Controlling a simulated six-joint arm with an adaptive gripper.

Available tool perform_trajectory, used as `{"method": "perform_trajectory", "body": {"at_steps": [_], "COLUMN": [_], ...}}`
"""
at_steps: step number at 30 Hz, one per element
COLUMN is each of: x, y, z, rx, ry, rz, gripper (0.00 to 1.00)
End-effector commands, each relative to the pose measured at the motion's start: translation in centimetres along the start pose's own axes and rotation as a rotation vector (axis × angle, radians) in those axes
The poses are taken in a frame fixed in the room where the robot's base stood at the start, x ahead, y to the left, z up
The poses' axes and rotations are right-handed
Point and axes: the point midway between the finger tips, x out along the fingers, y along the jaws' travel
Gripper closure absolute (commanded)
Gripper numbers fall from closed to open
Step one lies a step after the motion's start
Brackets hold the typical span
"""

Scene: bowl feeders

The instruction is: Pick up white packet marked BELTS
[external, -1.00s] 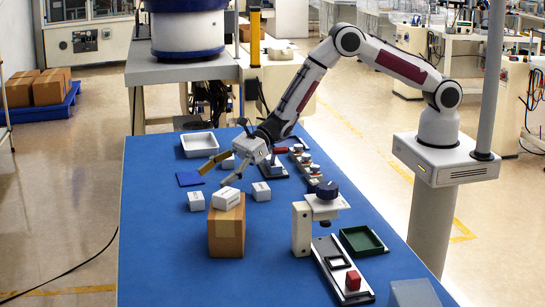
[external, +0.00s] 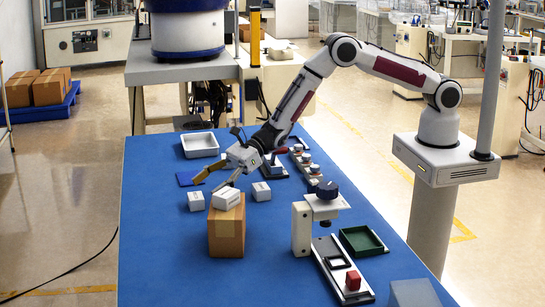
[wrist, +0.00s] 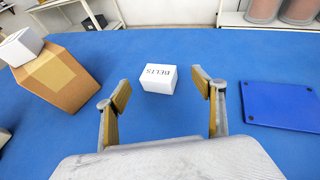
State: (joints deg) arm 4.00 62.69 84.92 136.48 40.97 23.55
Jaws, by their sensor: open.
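The white packet marked BELTS (wrist: 157,79) lies on the blue table in the wrist view, its lettering on top. It shows ahead of and between my two fingertips, apart from both. In the external view this packet (external: 195,202) sits left of the cardboard carton. My gripper (external: 211,183) is open and empty above the table, just behind the packet and the carton. Its spread fingers also show in the wrist view (wrist: 161,88).
A cardboard carton (external: 226,235) with another white packet (external: 226,198) on top stands close by. A third white packet (external: 261,191) lies to the right. A blue plate (wrist: 281,104) and a white tray (external: 200,145) lie behind. The table's front left is clear.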

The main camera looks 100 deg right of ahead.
Motion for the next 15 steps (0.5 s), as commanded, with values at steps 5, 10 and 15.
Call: {"method": "perform_trajectory", "body": {"at_steps": [5, 10, 15], "x": [0.50, 0.51, 0.57], "y": [0.05, 0.06, 0.07], "z": [-0.02, 0.00, -0.01], "rx": [0.000, 0.000, 0.000], "ry": [0.000, 0.000, 0.000], "rz": [0.001, 0.001, 0.001], "gripper": [0.32, 0.32, 0.32]}}
